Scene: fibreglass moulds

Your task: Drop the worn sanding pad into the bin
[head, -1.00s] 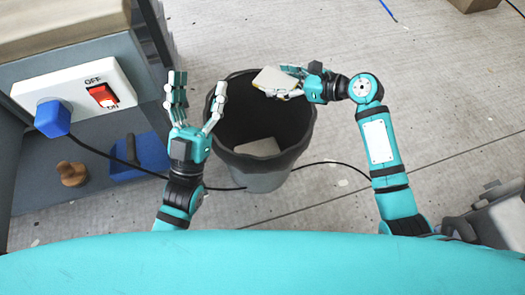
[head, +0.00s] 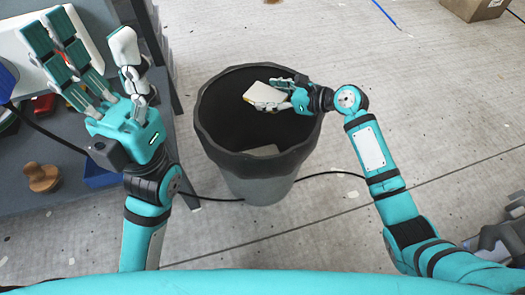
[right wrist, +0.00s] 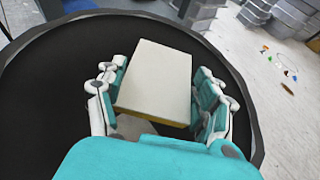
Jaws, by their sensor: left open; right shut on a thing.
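The worn sanding pad (head: 264,96) is a pale rectangular block with a yellowish edge. My right gripper (head: 281,95) is shut on it and holds it over the mouth of the dark bin (head: 211,140). In the right wrist view the pad (right wrist: 157,80) sits between the fingers, with the black bin rim (right wrist: 35,62) around it. My left gripper (head: 100,75) is open and empty, raised over the bench at the left.
The grey bench (head: 60,205) at the left bears a wooden knob-like object (head: 41,177) and a blue item (head: 98,175). A cardboard box (head: 474,8) stands at the far right. The floor right of the bin is mostly clear.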

